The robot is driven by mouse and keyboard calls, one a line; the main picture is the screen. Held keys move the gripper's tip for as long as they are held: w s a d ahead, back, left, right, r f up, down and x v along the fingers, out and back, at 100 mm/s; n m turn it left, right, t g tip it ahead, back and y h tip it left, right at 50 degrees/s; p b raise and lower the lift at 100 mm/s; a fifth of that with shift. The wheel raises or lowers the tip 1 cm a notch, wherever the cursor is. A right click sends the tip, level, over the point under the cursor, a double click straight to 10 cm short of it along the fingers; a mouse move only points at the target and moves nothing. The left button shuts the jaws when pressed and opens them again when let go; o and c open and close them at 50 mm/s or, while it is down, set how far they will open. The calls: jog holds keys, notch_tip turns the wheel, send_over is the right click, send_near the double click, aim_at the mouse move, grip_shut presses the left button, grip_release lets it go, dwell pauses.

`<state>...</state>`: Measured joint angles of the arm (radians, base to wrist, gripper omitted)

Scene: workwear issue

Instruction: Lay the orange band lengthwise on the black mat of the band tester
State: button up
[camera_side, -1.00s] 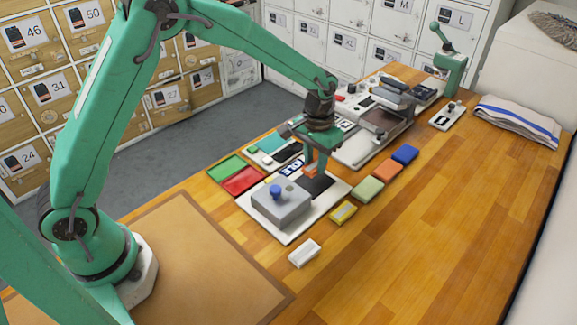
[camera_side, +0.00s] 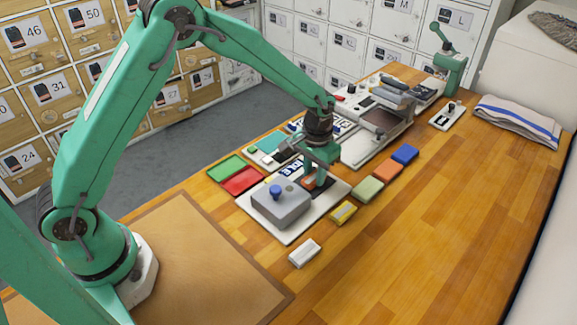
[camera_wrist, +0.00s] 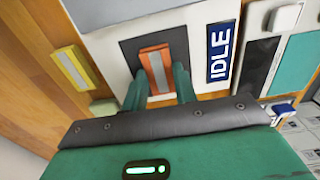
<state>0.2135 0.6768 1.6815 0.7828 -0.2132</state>
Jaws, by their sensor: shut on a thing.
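The orange band (camera_wrist: 154,60), with a pale middle stripe, is between the two green fingers of my gripper (camera_wrist: 158,88), which is shut on it. In the wrist view it lies over the middle of the black mat (camera_wrist: 178,40), with mat visible around it. In the side view my gripper (camera_side: 313,180) is low over the tester's mat (camera_side: 328,183), and only a little of the band (camera_side: 307,182) shows. I cannot tell whether the band touches the mat. The tester has a grey housing (camera_side: 282,208) with a blue knob, beside the mat.
An IDLE sign (camera_wrist: 218,50) stands close beside the mat. A yellow piece (camera_side: 343,213) and a row of green, orange and blue pieces lie to the right. Red and green trays (camera_side: 242,181) lie left of the tester.

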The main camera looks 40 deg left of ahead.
aim_at(314, 177)
jog(key=o, duration=0.9)
jog(key=shift+o, duration=0.2)
notch_tip(314, 177, up, 12)
jog(key=shift+r, duration=0.2)
dwell(0.4)
